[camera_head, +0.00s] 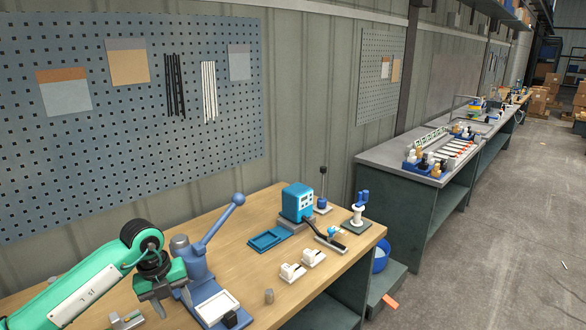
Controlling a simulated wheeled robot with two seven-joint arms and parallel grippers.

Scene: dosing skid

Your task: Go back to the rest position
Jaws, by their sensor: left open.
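My left arm, green with a white label plate, comes in from the lower left. My left gripper (172,301) hangs jaws-down at its end, over the near left part of the wooden bench (262,225). It is open, and I see nothing held in it. It is close beside a blue lever press (192,259) and a white tray (217,306) in front of the press; whether it touches either I cannot tell. My right gripper is not in view.
A pegboard (120,170) hangs behind. A blue bucket (381,259) stands past the bench's right end.

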